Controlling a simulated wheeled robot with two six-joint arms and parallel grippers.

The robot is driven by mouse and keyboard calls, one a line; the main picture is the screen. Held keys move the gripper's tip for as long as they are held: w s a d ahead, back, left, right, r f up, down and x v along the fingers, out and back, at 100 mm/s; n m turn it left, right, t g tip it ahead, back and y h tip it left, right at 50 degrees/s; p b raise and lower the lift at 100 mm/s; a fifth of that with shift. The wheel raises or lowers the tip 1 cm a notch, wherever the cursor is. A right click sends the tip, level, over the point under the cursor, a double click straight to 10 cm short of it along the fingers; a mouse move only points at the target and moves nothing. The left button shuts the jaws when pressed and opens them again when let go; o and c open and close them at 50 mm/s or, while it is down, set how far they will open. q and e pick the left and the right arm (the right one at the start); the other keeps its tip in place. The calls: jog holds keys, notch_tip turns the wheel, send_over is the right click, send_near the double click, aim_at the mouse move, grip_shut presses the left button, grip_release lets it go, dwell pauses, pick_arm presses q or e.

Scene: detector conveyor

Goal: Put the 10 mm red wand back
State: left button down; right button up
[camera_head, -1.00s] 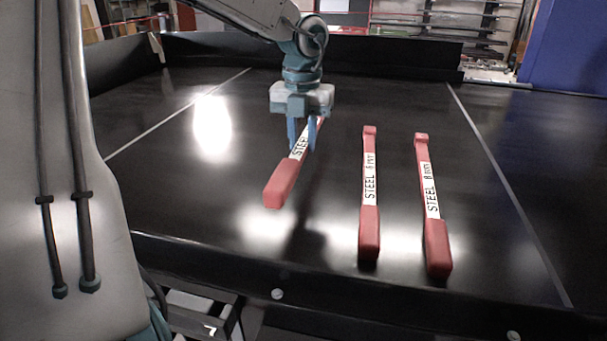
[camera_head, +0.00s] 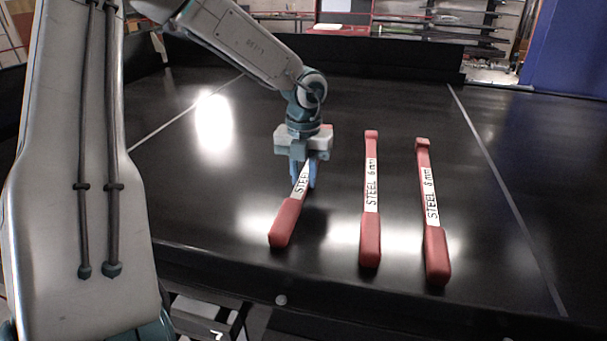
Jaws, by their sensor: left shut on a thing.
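My left gripper (camera_head: 303,182) is shut on a red wand (camera_head: 285,222) with a white label reading "STEEL". Its size marking is hidden by the fingers. The wand slants, its thick handle toward the front and its far end behind the gripper. It is low over the black belt, and I cannot tell whether it touches. To its right lies a red wand that seems marked 6 mm (camera_head: 370,235), then another that seems marked 8 mm (camera_head: 436,255). Both lie lengthwise on the belt. My right gripper is not in view.
The black conveyor belt (camera_head: 480,230) has pale lines along its left and right sides. A dark raised wall (camera_head: 380,58) runs along the back. A blue panel (camera_head: 570,50) stands at the far right. The belt left of the held wand is clear.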

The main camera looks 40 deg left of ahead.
aim_at(304, 179)
pick_arm(q)
jog(key=c, duration=1.2)
grip_release()
jog(key=shift+r+p, duration=0.25)
jog(key=shift+p, duration=0.15)
jog(key=shift+w+r, duration=0.1)
jog(key=shift+r, duration=0.1)
notch_tip(304, 179, up, 5)
jog(key=shift+r+b, duration=0.2)
jog(key=shift+b, duration=0.95)
notch_tip(304, 179, up, 6)
jog(key=p, duration=0.3)
